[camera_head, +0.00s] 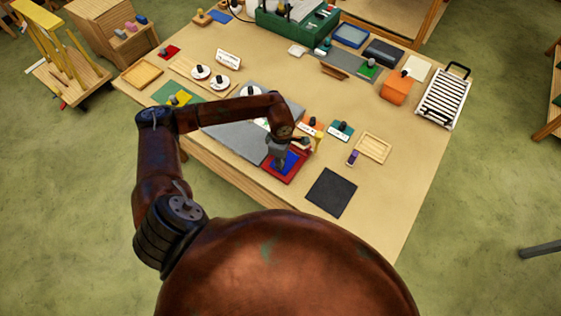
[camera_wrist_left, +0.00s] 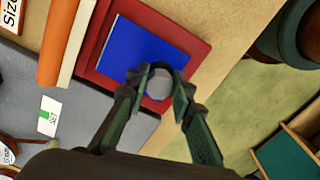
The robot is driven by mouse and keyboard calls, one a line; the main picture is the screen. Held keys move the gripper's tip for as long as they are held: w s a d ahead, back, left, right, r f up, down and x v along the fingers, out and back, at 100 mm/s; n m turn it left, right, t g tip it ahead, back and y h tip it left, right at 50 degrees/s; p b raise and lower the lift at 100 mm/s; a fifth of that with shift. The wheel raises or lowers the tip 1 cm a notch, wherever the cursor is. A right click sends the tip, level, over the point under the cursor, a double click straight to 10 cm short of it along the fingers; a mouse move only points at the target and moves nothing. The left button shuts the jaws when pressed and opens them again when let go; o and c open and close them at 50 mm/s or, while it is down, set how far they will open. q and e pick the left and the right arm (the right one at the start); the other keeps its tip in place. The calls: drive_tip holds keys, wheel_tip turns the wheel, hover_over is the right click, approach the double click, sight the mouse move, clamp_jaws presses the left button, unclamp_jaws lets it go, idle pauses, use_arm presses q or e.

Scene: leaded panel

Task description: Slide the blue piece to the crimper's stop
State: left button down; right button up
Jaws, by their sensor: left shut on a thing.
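The flat blue piece (camera_head: 292,159) lies on a red base (camera_head: 296,172) near the table's front edge; I cannot tell for sure that this base is the crimper. In the left wrist view the blue piece (camera_wrist_left: 137,48) lies flat on the red base (camera_wrist_left: 195,42), with red showing along its sides. A round grey knob (camera_wrist_left: 158,84) stands at its near end. My left gripper (camera_wrist_left: 159,76) is shut on this knob, one finger on each side. In the head view the gripper (camera_head: 279,160) partly hides the piece. My right gripper is not in view.
A grey plate (camera_head: 235,138) lies left of the red base, and a dark mat (camera_head: 331,193) lies to its right. A wooden tray (camera_head: 374,147) and a small purple object (camera_head: 352,157) stand further right. An orange and cream bar (camera_wrist_left: 64,45) runs beside the base.

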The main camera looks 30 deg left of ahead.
use_arm(q)
drive_tip(key=shift+w+b, duration=0.35)
drive_tip(key=shift+w, duration=0.2)
drive_tip(key=c, duration=1.6)
unclamp_jaws()
drive_tip(key=shift+r, duration=0.1)
